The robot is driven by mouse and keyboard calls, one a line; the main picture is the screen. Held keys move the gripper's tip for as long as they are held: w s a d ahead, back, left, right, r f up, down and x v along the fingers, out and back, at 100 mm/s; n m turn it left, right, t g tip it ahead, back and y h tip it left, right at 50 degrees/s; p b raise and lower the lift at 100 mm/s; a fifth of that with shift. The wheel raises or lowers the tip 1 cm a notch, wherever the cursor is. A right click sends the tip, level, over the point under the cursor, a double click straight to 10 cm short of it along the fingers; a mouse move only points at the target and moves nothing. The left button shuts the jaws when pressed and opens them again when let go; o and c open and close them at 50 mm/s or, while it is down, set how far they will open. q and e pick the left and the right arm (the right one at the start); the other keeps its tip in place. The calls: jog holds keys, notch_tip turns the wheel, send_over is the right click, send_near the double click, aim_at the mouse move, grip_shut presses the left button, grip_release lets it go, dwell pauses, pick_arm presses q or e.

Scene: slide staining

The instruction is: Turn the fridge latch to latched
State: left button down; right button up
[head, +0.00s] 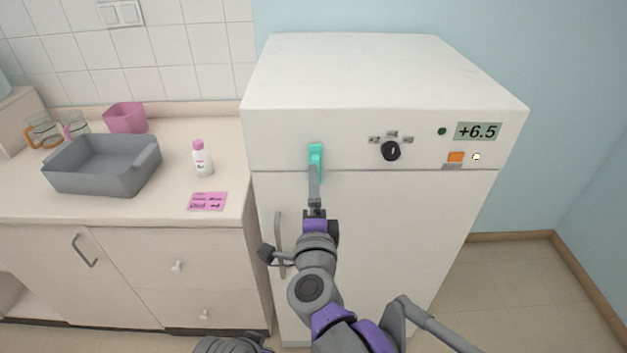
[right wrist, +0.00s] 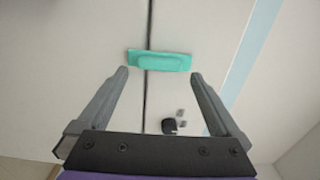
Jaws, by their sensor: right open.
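The fridge (head: 375,240) is white, and its latch (head: 316,152) is a small teal bar on the front. The latch is upright in the head view and crosses the seam between the upper panel and the door. In the right wrist view the latch (right wrist: 160,61) lies across the dark seam line. My right gripper (head: 315,175) is directly in front of the latch and hides its lower part in the head view. In the wrist view the right gripper (right wrist: 160,74) is open and empty, its fingertips near the latch's two ends. I cannot tell whether they touch it. My left gripper is not visible.
Right of the latch are a black knob (head: 391,151), an orange switch (head: 456,157) and a display (head: 478,131) reading +6.5. A door handle (head: 278,240) stands below left. The counter holds a grey tub (head: 103,183), a bottle (head: 202,160) and a pink card (head: 208,201).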

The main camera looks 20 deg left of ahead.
jog(key=v, duration=0.6)
jog(key=shift+w, duration=0.1)
jog(key=s+d+f+n+g+h+p, duration=0.1)
jog(key=s+d+f+n+g, duration=0.3)
jog(key=d, duration=0.5)
jog(key=s+d+f+n+g+h+p, duration=0.2)
jog(key=s+d+f+n+g, duration=0.2)
jog(key=d, duration=0.6)
jog(key=s+d+f+n+g+h+p, duration=0.2)
jog(key=s+d+f+n+g, duration=0.2)
jog(key=d+f, duration=0.5)
jog(key=s+d+n, duration=0.1)
jog(key=s+n, duration=0.1)
jog(key=s, duration=0.1)
jog(key=shift+s+d+f+n+p, duration=0.2)
jog(key=shift+s+n+p, duration=0.1)
jog(key=shift+s+p, duration=0.1)
